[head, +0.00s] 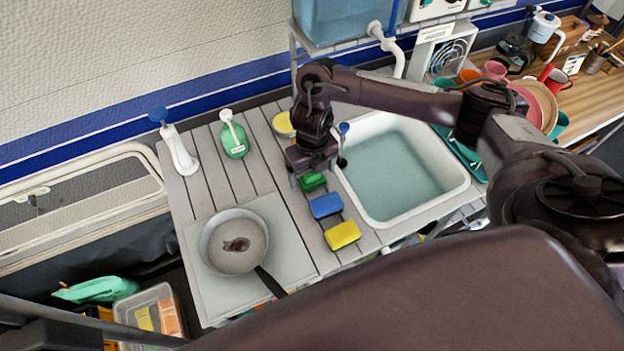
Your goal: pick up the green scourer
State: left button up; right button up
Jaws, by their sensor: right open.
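The green scourer (312,181) lies on the slatted grey counter, left of the sink and behind the blue sponge (325,205). My right gripper (312,172) comes down from above at the scourer and hides part of it. The gripper is open, with its fingers close to the scourer. I cannot tell whether they touch it. The left gripper is not in view.
A yellow sponge (342,235) lies in front of the blue one. A white sink (456,186) with water is to the right. A frying pan (222,256), a green bottle (233,142) and a white bottle (182,155) stand to the left.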

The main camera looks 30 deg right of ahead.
aim_at(312, 174)
notch_tip(312, 174, down, 2)
jog(key=shift+f+b, duration=0.2)
jog(key=shift+b, duration=0.15)
jog(key=shift+r, duration=0.1)
jog(key=shift+c, duration=1)
jog(key=c, duration=0.8)
jog(key=shift+c, duration=0.3)
jog(key=shift+r, duration=0.1)
notch_tip(312, 174, up, 20)
jog(key=p, duration=0.6)
